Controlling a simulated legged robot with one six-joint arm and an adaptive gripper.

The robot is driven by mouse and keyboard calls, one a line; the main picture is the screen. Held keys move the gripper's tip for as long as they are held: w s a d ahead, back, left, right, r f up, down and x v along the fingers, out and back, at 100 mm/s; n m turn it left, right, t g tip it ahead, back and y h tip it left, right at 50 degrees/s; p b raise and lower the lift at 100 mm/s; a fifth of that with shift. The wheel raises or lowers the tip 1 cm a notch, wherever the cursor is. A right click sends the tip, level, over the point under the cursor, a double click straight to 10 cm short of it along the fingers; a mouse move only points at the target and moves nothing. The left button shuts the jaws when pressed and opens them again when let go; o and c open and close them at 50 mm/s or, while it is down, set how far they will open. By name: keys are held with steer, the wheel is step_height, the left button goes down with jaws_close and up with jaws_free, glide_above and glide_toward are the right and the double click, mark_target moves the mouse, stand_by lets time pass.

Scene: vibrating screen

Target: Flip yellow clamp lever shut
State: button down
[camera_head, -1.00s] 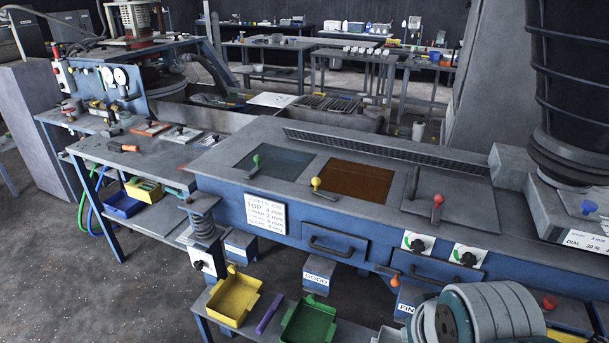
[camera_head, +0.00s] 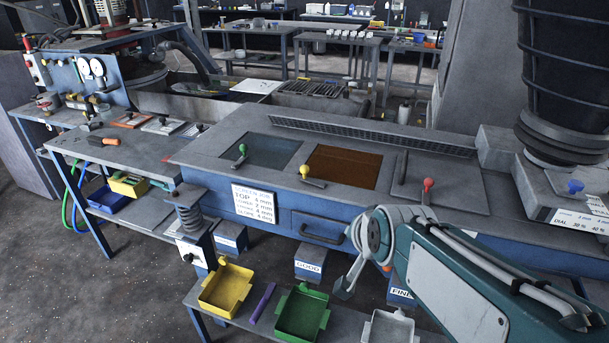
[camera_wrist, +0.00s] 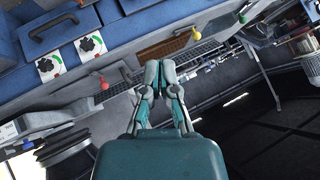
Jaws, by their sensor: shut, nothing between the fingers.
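The yellow clamp lever (camera_head: 304,171) sits on the front edge of the blue-sided screen table, by the brown mesh panel. Its yellow knob is at the left end of a short dark bar that lies low, slanting right. In the wrist view the yellow knob (camera_wrist: 196,33) shows up and to the right of my gripper (camera_wrist: 158,66), clearly apart from it. My gripper's fingertips are together and hold nothing. In the head view my arm is at the lower right, in front of the table; the fingertips are not clearly seen there.
A green-knobbed lever (camera_head: 242,149) stands left of the yellow one and a red-knobbed lever (camera_head: 428,185) right of it. A drawer handle (camera_head: 322,236) juts from the front. Yellow (camera_head: 226,290) and green (camera_head: 302,313) bins stand on a low shelf below.

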steer(key=w+a+f+m+t, duration=0.2)
steer(key=w+f+m, duration=0.1)
steer(key=w, duration=0.4)
steer(key=w+a+f+m+t, duration=0.2)
steer(key=w+m, duration=0.3)
steer(key=w, duration=0.2)
steer(key=w+a+f+m+t+h, duration=0.1)
steer(key=w+a+f+m+t, duration=0.1)
steer(key=w, duration=0.5)
steer(key=shift+a+f+m+t, duration=0.35)
steer(key=shift+f+m, duration=0.45)
steer(key=shift+m, duration=0.4)
